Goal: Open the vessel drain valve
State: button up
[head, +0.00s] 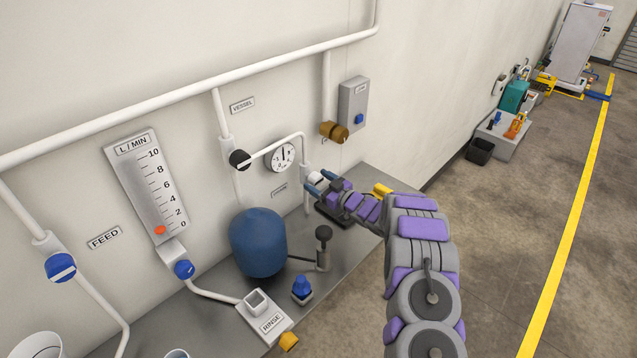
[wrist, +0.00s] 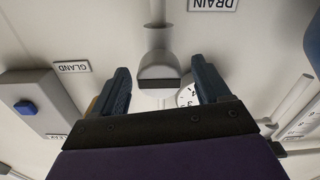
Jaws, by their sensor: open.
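The drain valve (wrist: 158,72) is a light grey rounded body on a white pipe, with a dark bar across its face. An upside-down DRAIN label (wrist: 212,4) is beside it in the wrist view. My gripper (head: 318,181) is open at the wall, at the white pipe right of the gauge. In the wrist view its two blue fingers stand on either side of the valve, with visible gaps, so it is not clamped. The blue vessel (head: 258,243) stands on the bench, left of my gripper. My gripper largely hides the valve in the head view.
The round gauge (head: 281,157) and a black knob (head: 239,159) are close left of my gripper. A brass fitting (head: 334,131) and a grey box with a blue button (head: 354,104) are above right. A black-knobbed lever (head: 323,246) stands on the bench.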

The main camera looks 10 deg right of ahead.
jog(key=shift+w, duration=0.15)
jog(key=c, duration=1)
